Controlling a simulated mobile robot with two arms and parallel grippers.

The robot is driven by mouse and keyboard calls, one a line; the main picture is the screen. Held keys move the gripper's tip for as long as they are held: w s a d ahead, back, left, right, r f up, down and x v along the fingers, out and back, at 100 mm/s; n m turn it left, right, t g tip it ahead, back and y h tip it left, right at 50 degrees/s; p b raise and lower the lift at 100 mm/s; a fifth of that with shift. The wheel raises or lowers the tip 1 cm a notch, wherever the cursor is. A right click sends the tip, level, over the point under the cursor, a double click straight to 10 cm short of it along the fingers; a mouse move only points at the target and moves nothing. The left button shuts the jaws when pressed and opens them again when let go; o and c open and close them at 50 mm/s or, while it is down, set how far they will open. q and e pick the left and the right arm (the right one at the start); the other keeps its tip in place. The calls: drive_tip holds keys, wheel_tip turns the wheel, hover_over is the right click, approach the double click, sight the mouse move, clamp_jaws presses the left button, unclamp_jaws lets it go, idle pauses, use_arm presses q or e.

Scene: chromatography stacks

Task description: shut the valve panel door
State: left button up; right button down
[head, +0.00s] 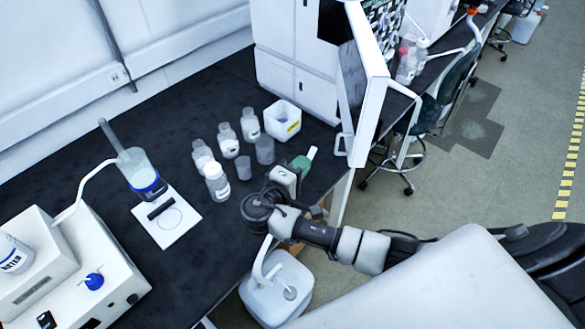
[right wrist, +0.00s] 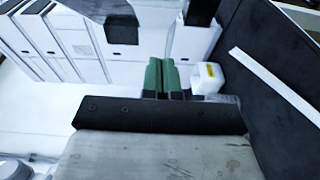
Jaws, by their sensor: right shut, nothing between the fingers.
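The valve panel door (head: 372,85) is a tall white-framed panel at the upper middle of the head view. Tubing and dark parts show behind the door. My right gripper (head: 307,159) has green fingers, is shut and empty, and is over the bench just left of and below the door's lower end, apart from the handle in the picture. The fingers also show shut in the right wrist view (right wrist: 163,77). My left gripper is out of view.
On the black bench (head: 80,130) stand several bottles (head: 216,181) and a white bin with a yellow label (head: 282,119), left of my right gripper. A stirrer plate (head: 166,216) and white instrument (head: 85,262) are farther left. A stool (head: 405,148) stands on the floor beyond the door.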

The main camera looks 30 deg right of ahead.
drive_tip(key=w+d+p, duration=0.1)
drive_tip(key=d+p, duration=0.2)
drive_tip(key=d, duration=0.4)
drive_tip(key=shift+d, duration=0.3)
drive_tip(key=shift+d+f, duration=0.1)
drive_tip(key=shift+f, duration=0.05)
